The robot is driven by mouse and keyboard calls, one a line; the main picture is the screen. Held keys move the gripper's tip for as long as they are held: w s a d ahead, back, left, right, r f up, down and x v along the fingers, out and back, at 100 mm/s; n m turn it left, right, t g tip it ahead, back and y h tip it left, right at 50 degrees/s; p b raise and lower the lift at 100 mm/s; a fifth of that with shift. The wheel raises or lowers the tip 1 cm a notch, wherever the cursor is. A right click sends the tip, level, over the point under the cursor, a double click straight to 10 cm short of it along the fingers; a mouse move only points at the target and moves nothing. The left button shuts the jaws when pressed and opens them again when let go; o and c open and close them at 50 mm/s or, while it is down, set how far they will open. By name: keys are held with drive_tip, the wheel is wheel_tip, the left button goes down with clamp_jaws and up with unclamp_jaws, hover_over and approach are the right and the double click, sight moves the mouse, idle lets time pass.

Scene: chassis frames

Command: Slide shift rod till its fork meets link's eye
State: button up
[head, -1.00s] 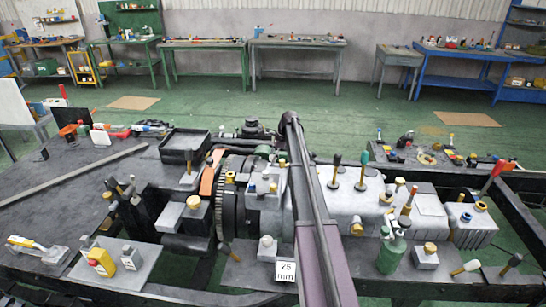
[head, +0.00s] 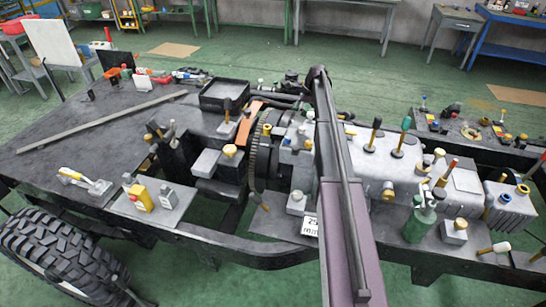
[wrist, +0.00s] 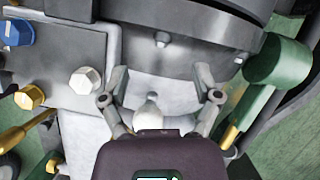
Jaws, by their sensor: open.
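My gripper (wrist: 159,82) is open in the wrist view, its two fingers spread wide over a pale metal surface. A whitish rounded knob (wrist: 148,113) shows between the fingers, close to the palm, and no finger touches it visibly. I cannot tell whether it belongs to the shift rod. The rod's fork and the link's eye cannot be made out in either view. In the head view my arm crosses the middle of the chassis and hides its own end and part of the gearbox (head: 370,165).
In the wrist view a dark round housing (wrist: 175,30) is above the fingers. A green cylinder (wrist: 277,62) is close on the right; bolt heads (wrist: 84,80) are on the left.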

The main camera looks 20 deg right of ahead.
drive_tip(key=shift+p+v, duration=5.9)
drive_tip(key=shift+v, duration=0.95)
drive_tip(key=s+a+f+n+h+b, duration=0.1)
drive_tip(key=s+a+f+n+b, duration=0.3)
drive_tip(key=s+a, duration=0.4)
drive_tip(key=s+a+f+n+g+h+b, duration=0.1)
drive_tip(key=s+a+f+n+b, duration=0.3)
drive_tip(key=s+a, duration=0.4)
drive_tip(key=s+a+f+n+b, duration=0.3)
drive_tip(key=s+a+f+n, duration=0.2)
drive_tip(key=s+a, duration=0.3)
drive_tip(key=shift+a+n+h+b, duration=0.4)
drive_tip(key=shift+a+n, duration=0.1)
drive_tip(key=shift+a, duration=0.15)
drive_tip(key=s+a+n, duration=0.3)
drive_tip(key=s+n, duration=0.1)
drive_tip(key=s, duration=0.4)
drive_tip(key=s+a+n+h, duration=0.1)
drive_tip(key=s+a+n, duration=0.2)
drive_tip(key=s, duration=0.5)
drive_tip(key=shift+a+f+n+h, duration=0.15)
drive_tip(key=shift+a+n+h, duration=0.2)
drive_tip(key=shift+a, duration=0.35)
